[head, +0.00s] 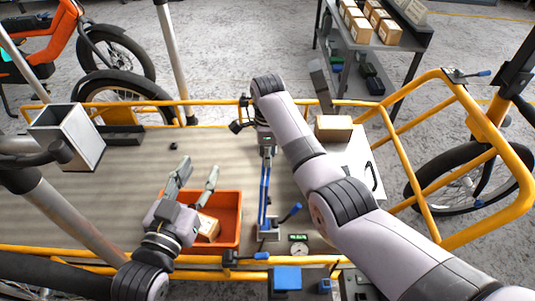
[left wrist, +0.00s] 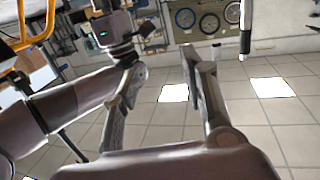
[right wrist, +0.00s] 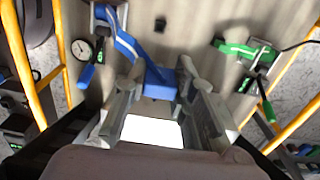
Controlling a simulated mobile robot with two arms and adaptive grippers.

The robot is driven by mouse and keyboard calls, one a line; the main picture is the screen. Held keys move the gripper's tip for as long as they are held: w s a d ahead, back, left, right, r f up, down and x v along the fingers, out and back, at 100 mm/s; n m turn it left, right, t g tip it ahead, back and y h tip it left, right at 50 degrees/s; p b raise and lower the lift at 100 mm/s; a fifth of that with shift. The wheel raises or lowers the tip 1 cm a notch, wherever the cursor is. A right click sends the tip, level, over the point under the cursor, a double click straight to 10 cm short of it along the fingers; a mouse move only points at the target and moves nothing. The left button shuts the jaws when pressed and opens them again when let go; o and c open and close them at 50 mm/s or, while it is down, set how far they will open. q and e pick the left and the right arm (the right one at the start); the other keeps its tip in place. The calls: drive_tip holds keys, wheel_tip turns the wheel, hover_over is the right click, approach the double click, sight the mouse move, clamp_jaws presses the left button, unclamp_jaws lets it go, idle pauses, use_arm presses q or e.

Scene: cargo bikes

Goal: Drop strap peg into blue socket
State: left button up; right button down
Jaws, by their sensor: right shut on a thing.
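My right gripper (head: 266,150) (right wrist: 160,100) is shut on the blue block-shaped end of a blue strap, taken as the strap peg (right wrist: 160,82). The blue strap (head: 264,190) runs from the gripper to a grey buckle base (head: 268,233) with a blue lever (head: 291,212); the right wrist view shows this strap too (right wrist: 128,45). A blue square block (head: 287,278) sits at the near rail; I cannot tell if it is the blue socket. My left gripper (head: 195,178) (left wrist: 160,95) is open and empty, above the orange bin.
The orange bin (head: 232,208) holds a small carton. A round gauge (head: 299,247) is beside the buckle. A green-levered buckle (right wrist: 245,48) shows in the right wrist view. Yellow rails (head: 190,102) border the bed. A carton (head: 333,128) stands right of my right arm. The bed's left part is mostly clear.

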drive_tip(key=shift+r, duration=0.2)
drive_tip(key=shift+r+p, duration=0.2)
drive_tip(key=shift+p, duration=0.35)
drive_tip(key=shift+r, duration=0.2)
drive_tip(key=shift+r+p, duration=0.2)
drive_tip(key=shift+p, duration=0.35)
drive_tip(key=shift+r+p, duration=0.35)
drive_tip(key=shift+p, duration=0.1)
use_arm(q)
drive_tip(key=s+a+f+g+y+p, duration=0.1)
drive_tip(key=s+a+f+g+y, duration=0.2)
drive_tip(key=s+f+g, duration=0.8)
drive_tip(key=shift+s+a+f+n, duration=0.3)
drive_tip(key=shift+s+a+f, duration=0.45)
drive_tip(key=shift+a+f, duration=0.75)
use_arm(e)
drive_tip(key=shift+r, duration=0.4)
use_arm(q)
drive_tip(key=shift+d+f, duration=0.2)
drive_tip(key=shift+d, duration=0.05)
